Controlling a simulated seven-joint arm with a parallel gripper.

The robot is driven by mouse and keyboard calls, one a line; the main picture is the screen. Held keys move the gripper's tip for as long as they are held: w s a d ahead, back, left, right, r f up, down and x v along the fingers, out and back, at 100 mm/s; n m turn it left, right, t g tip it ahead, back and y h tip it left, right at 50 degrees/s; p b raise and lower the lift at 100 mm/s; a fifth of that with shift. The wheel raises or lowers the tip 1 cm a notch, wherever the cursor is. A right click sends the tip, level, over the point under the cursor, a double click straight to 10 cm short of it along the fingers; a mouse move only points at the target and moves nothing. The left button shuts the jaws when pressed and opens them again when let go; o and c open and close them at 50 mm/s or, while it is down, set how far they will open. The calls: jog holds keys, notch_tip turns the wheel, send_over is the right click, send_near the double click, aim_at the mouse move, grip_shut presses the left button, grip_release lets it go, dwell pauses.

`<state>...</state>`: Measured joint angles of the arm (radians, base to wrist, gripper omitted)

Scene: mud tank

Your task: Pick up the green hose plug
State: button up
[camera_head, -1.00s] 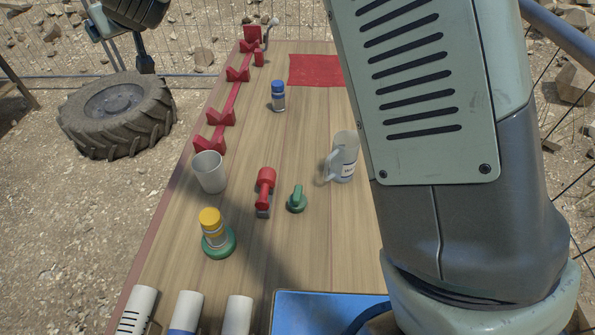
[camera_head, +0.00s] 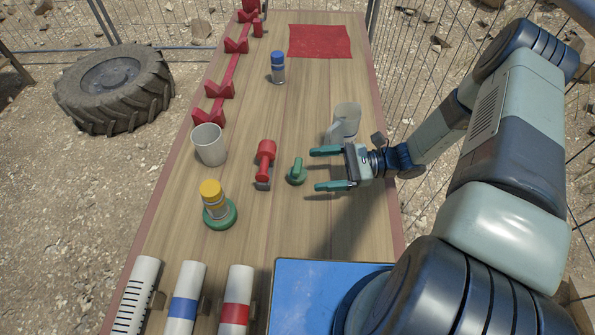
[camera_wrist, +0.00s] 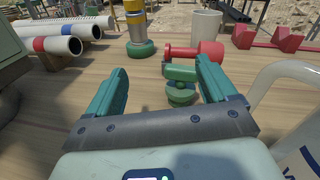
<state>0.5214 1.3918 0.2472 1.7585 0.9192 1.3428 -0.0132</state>
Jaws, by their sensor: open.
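The green hose plug (camera_head: 297,173) stands on the wooden table, a round base with a raised grip on top. My gripper (camera_head: 322,170) is open and empty just to its right in the head view, its green fingers pointing left towards the plug. No contact is clear.
A red valve-like part (camera_head: 265,162) lies just beyond the plug. A white cup (camera_head: 209,146) and a yellow-capped bottle in a green ring (camera_head: 219,219) stand left. Striped pipes (camera_head: 236,297) lie at the front.

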aim_at(302, 167)
jog(key=d+m+t, duration=0.1)
jog(key=d+f+m+t, duration=0.1)
jog(key=m+t, duration=0.1)
jog(key=w+d+f+m+t, duration=0.1)
jog(key=shift+d+f+y, duration=0.15)
jog(key=shift+d+y, duration=0.15)
jog(key=shift+d, duration=0.1)
jog(key=shift+w+a+f+m+t, duration=0.15)
jog(key=shift+m+t, duration=0.15)
jog(key=shift+m, duration=0.1)
jog(key=a, duration=0.6)
jog(key=w+a, duration=0.1)
jog(key=a, duration=0.3)
jog(key=shift+c, duration=0.4)
jog(key=c, duration=1)
